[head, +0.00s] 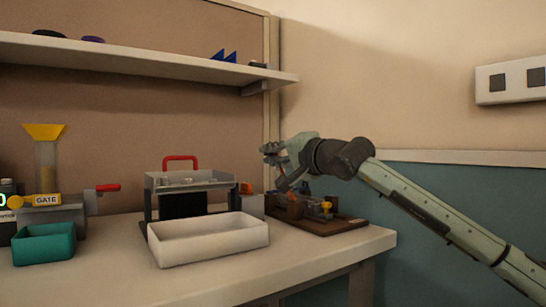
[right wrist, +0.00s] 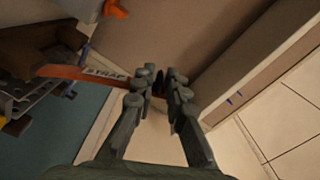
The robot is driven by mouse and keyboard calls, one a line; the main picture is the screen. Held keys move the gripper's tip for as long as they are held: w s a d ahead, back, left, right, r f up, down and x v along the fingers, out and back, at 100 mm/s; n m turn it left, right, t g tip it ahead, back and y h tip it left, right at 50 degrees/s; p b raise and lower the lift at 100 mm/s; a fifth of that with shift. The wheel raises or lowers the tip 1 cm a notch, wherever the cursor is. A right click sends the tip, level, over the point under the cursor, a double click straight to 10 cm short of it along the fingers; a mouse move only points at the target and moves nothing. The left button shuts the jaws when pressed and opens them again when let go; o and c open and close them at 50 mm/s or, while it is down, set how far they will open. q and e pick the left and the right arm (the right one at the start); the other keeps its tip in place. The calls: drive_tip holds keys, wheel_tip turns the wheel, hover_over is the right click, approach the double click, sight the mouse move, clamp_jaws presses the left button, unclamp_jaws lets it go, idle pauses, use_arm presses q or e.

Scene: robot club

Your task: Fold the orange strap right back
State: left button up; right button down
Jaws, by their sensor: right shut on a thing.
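The orange strap (right wrist: 72,74) shows in the right wrist view, running from a brown fixture at the left to my right gripper (right wrist: 161,83). A pale label with lettering lies along it, partly cut off by the fingers. The gripper is shut on the strap's end; the fingers hide that end. In the head view my right gripper (head: 276,165) is above the brown fixture (head: 293,208), which stands on a dark wooden base (head: 325,226) at the table's right end. The strap cannot be made out clearly there. My left gripper is not in view.
Left of the fixture are a white open bin (head: 210,246) and a grey tray unit with a red handle (head: 181,159). Further left are a teal bin (head: 44,245) and a hopper with a yellow funnel (head: 45,131). A shelf (head: 150,68) hangs above the table (head: 300,259).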

drive_tip(key=shift+f, duration=0.1)
drive_tip(key=c, duration=1.5)
unclamp_jaws()
drive_tip(key=shift+a, duration=0.1)
drive_tip(key=shift+c, duration=0.2)
drive_tip(key=v, duration=1.2)
